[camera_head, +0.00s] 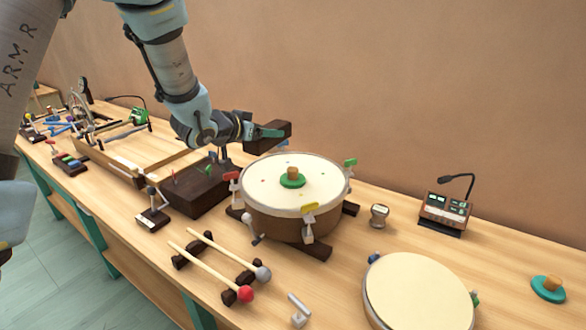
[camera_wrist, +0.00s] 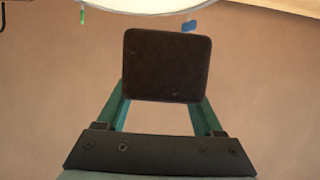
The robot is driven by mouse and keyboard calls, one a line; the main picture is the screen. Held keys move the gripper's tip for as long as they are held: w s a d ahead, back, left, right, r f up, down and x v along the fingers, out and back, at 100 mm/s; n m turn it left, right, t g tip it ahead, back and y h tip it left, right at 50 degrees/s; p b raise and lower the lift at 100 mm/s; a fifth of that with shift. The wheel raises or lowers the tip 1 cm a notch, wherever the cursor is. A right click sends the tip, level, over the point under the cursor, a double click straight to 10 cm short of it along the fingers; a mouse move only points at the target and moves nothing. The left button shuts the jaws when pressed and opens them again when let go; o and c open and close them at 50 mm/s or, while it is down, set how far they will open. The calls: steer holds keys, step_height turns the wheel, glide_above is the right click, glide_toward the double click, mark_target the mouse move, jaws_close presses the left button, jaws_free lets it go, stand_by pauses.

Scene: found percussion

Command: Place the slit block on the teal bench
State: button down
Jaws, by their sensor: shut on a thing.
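My gripper (camera_head: 264,132) is shut on a dark brown block (camera_head: 277,139), which I take to be the slit block. It is held in the air behind and above the large drum, in front of the wall. In the wrist view the block (camera_wrist: 168,62) shows a flat, squarish face between my teal fingers (camera_wrist: 165,97); no slit can be made out. The bench (camera_head: 140,262) has a pale wooden top and teal legs. It runs across the head view under the instruments.
A large drum (camera_head: 265,195) with a green-and-tan knob stands below the block. Around it are a dark box with pins (camera_head: 200,193), two mallets (camera_head: 215,266), a flat drum (camera_head: 420,295) and a small console (camera_head: 445,210).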

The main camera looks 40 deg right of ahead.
step_height(320, 180, down, 10)
steer(key=shift+w+d+r+p, duration=0.1)
steer(key=shift+r+p, duration=0.05)
steer(key=shift+p, duration=0.95)
steer(key=shift+c, duration=0.2)
jaws_free()
steer(key=shift+f, duration=0.2)
steer(key=shift+r, duration=0.25)
steer(key=b+v, duration=0.3)
steer(key=v, duration=0.9)
